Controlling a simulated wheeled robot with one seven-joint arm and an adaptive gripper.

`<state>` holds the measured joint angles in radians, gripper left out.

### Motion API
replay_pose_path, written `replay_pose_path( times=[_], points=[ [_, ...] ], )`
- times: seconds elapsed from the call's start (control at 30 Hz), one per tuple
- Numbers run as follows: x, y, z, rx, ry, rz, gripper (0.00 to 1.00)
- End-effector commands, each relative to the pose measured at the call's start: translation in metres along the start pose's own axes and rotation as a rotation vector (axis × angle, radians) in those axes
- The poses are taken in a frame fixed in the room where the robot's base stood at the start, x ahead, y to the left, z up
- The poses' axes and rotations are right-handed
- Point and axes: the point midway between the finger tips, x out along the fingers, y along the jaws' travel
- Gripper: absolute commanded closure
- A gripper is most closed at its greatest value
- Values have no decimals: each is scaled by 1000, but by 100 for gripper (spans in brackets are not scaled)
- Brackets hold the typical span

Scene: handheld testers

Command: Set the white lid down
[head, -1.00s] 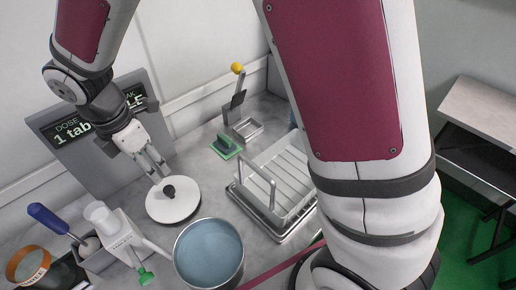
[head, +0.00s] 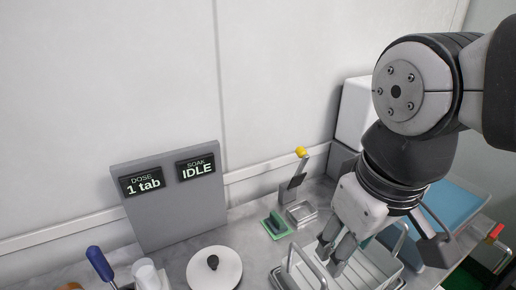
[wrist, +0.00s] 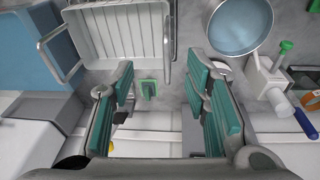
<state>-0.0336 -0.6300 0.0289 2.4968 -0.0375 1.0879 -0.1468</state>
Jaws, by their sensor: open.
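The white lid (head: 214,268) is a round disc with a black knob. It lies flat, knob up, on the grey counter in front of the grey display board in the head view. My gripper (head: 330,260) is to the right of the lid and apart from it, above the white ribbed rack. In the wrist view my gripper (wrist: 165,80) has its two green-padded fingers wide apart with nothing between them. There the lid is mostly hidden behind the right-hand finger.
The white rack (wrist: 92,50) has raised wire handles. A blue-filled pot (wrist: 240,25) stands beside the lid. The display board (head: 170,190) reads "1 tab" and "IDLE".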

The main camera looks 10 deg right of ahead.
Motion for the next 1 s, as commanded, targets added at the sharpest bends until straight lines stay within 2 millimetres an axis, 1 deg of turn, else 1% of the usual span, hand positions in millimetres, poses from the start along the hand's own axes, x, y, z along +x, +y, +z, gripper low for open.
replay_pose_path(
  times=[0.03, 0.1, 0.2, 0.3, 0.53, 0.6, 0.67, 0.9, 1.0],
  points=[
    [-2, 0, 11, 69, 16, -9, 57],
    [-2, 0, 21, 143, 26, -25, 57],
    [-2, -1, 30, 208, 35, -37, 57],
    [-2, -2, 33, 233, 37, -43, 57],
    [-2, -2, 33, 233, 37, -43, 57],
    [-5, -2, 32, 232, 40, -42, 57],
    [-13, -1, 32, 231, 49, -40, 57],
    [-63, 4, 24, 228, 131, -23, 57],
    [-77, 5, 22, 227, 159, -17, 57]
  ],
)
